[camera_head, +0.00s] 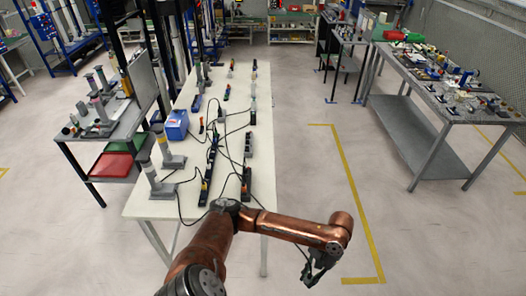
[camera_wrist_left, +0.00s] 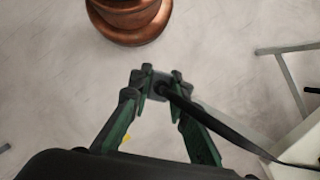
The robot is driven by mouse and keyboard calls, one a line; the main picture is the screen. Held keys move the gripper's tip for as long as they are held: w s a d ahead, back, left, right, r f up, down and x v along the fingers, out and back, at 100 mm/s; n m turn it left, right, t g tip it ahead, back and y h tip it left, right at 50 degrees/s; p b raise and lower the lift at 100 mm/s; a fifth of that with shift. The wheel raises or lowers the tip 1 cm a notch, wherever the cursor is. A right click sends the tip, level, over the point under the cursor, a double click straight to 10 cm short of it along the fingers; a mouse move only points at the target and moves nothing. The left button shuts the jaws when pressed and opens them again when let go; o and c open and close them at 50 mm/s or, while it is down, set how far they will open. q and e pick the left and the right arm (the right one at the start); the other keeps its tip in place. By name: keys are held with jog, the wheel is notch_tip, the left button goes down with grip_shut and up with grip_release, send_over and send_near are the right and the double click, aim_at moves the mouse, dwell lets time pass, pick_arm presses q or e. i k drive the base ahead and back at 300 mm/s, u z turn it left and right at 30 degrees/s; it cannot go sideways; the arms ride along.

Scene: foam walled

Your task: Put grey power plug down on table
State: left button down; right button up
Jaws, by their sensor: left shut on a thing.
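My left gripper (camera_head: 317,268) hangs off the right side of the long white table (camera_head: 265,112), over the open floor near the table's front end. In the left wrist view the left gripper (camera_wrist_left: 157,84) is shut on the grey power plug (camera_wrist_left: 160,88). The plug shows only as a small dark grey piece between the fingertips, mostly hidden by them. A black cable runs from it to the right, towards the white table edge (camera_wrist_left: 305,150). In the head view the plug is too small to tell from the fingers. My right gripper is not in view.
The table bears black power strips (camera_head: 211,160) with cables, a blue box (camera_head: 177,125) and grey stands (camera_head: 160,185). A strip of bare white tabletop runs along its right edge. A grey metal workbench (camera_head: 440,112) with clutter stands at the right. Floor between them is clear.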

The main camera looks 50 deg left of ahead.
aim_at(228, 159)
jog(key=u, duration=0.05)
jog(key=i, duration=1.65)
jog(key=u, duration=1.2)
jog(key=i, duration=0.8)
jog(key=u, duration=0.95)
